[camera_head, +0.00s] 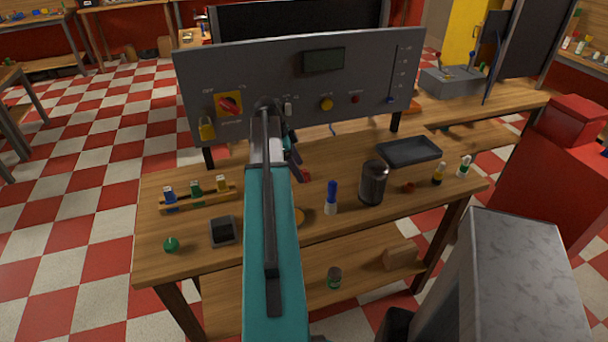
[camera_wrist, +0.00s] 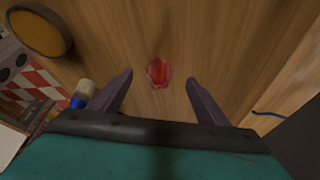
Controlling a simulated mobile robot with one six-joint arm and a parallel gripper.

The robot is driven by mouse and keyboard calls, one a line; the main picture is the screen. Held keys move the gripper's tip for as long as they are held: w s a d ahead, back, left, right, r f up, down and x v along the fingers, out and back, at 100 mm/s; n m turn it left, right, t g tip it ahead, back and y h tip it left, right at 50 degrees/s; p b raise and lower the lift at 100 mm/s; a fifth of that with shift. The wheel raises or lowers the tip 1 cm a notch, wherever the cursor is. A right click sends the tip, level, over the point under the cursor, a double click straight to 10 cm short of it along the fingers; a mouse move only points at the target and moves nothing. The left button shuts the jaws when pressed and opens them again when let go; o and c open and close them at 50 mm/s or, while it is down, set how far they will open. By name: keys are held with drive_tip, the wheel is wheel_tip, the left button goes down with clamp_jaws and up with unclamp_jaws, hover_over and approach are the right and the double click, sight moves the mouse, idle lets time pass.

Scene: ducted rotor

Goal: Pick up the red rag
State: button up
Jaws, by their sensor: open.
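The red rag (camera_wrist: 160,72) is a small crumpled red piece on the wooden bench top. In the wrist view it lies between and just ahead of my fingertips, with bare wood around it. A small red patch (camera_head: 305,176) beside my arm's end in the head view looks like the same rag, partly hidden. My gripper (camera_wrist: 159,77) is open, one finger on each side of the rag in the picture, and nothing is held. In the head view my gripper (camera_head: 294,163) is mostly hidden behind my teal arm, above the bench below the panel.
A grey control panel (camera_head: 365,75) stands behind. A blue-capped bottle (camera_head: 331,197), a dark canister (camera_head: 373,183) and a black tray (camera_head: 410,151) are to the right. A wooden rack (camera_head: 197,196) with bottles is left. A round orange-topped thing (camera_wrist: 40,32) is nearby.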

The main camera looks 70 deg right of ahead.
drive_tip(key=shift+p+x, duration=0.35)
drive_tip(key=shift+x, duration=1.05)
drive_tip(key=c, duration=1.2)
drive_tip(key=shift+r, duration=0.15)
drive_tip(key=shift+r+b, duration=0.8)
drive_tip(key=shift+r, duration=0.65)
drive_tip(key=s+a+b, duration=0.1)
drive_tip(key=s+a, duration=0.1)
drive_tip(key=a, duration=0.2)
drive_tip(key=s+a+r+b, duration=0.1)
drive_tip(key=a, duration=0.4)
drive_tip(key=s+a+b, duration=0.1)
drive_tip(key=s+a, duration=0.1)
drive_tip(key=a, duration=0.3)
drive_tip(key=shift+s+r+b, duration=0.3)
drive_tip(key=shift+s, duration=0.05)
drive_tip(key=shift+s+a+r, duration=0.1)
drive_tip(key=shift+s+a, duration=0.05)
drive_tip(key=shift+a, duration=0.3)
